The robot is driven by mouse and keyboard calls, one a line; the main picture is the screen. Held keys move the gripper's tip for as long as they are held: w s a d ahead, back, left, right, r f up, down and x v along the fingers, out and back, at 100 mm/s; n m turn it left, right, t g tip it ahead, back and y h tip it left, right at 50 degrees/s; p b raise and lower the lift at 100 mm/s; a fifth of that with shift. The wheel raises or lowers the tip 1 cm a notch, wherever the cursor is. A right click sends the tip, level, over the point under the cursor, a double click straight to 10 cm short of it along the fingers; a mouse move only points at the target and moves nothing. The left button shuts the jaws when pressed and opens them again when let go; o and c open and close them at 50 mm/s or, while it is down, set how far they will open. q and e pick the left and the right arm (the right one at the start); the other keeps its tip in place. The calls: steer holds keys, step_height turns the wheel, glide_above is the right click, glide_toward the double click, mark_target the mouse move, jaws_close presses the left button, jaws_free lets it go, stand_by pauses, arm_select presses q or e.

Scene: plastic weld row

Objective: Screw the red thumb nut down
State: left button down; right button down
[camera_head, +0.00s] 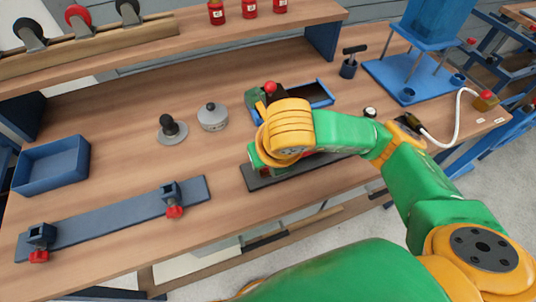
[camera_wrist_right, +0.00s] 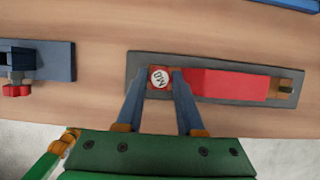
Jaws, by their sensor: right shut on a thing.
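Red thumb nuts show on two blue clamps on a long blue-grey bar at the left: one nut at the bar's near left end (camera_head: 39,257) and one near its right end (camera_head: 174,212). The right-end nut (camera_wrist_right: 17,91) also shows at the left of the right wrist view. My right gripper (camera_wrist_right: 162,77) is away from both, over a dark plate (camera_wrist_right: 139,63). Its two fingers are shut on a small red piece with a white lettered disc (camera_wrist_right: 159,77), beside a long red block (camera_wrist_right: 228,84). In the head view my right wrist hides this grip. My left gripper is not in view.
A blue open bin (camera_head: 50,166) stands at the left. A blue tray (camera_head: 322,94) lies behind my right wrist; a blue hopper stand (camera_head: 410,75) is at the back right.

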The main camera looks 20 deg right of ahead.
steer(key=m+p, duration=0.1)
steer(key=m, duration=0.1)
steer(key=m+h+p, duration=0.1)
steer(key=m+p, duration=0.1)
steer(key=m+h+p, duration=0.1)
steer(key=p, duration=0.1)
steer(key=shift+a+r+m+g, duration=0.15)
steer(key=shift+r+m+g, duration=0.15)
steer(key=shift+r+m, duration=0.1)
steer(key=shift+f+m+h+p, duration=0.25)
steer(key=shift+m+h+p, duration=0.15)
steer(key=shift+m, duration=0.4)
steer(key=shift+f, duration=0.15)
steer(key=c, duration=0.6)
jaws_free()
